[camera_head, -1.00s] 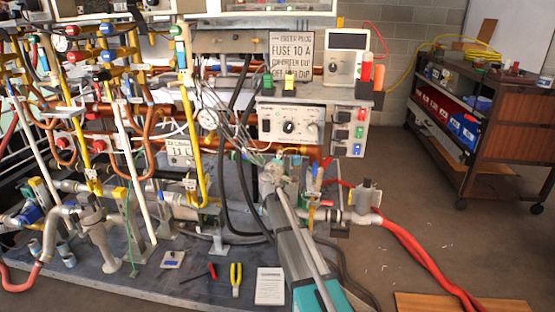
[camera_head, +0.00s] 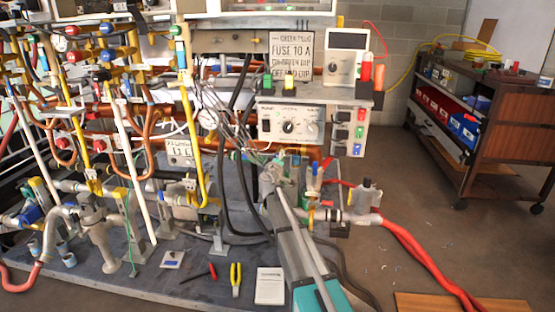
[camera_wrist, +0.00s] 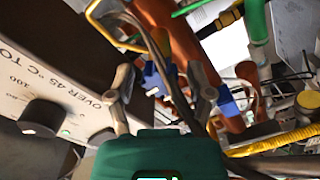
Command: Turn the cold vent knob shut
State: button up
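In the wrist view, my gripper (camera_wrist: 162,85) has its two grey fingers spread apart, one on each side of the green palm. A blue part (camera_wrist: 155,78) shows in the gap between the fingers, with hoses around it; I cannot tell whether it is the cold vent knob. Another blue part (camera_wrist: 228,101) sits on a copper pipe just right of the right finger. In the head view, my gripper (camera_head: 274,172) is small and partly hidden among hoses below the control box. A small blue handle (camera_head: 315,169) stands to its right. No label identifies the cold vent knob.
The control box (camera_head: 291,124) with dials is just above my gripper; its panel (camera_wrist: 50,85) fills the wrist view's left side. Black hoses (camera_head: 235,155) and copper pipes crowd the area. Red hoses (camera_head: 405,240) run across the floor at right. A cart (camera_head: 475,130) stands farther right.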

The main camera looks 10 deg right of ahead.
jog(key=shift+s, duration=0.1)
dwell(0.3)
jog(key=v, duration=1.2)
dwell(0.3)
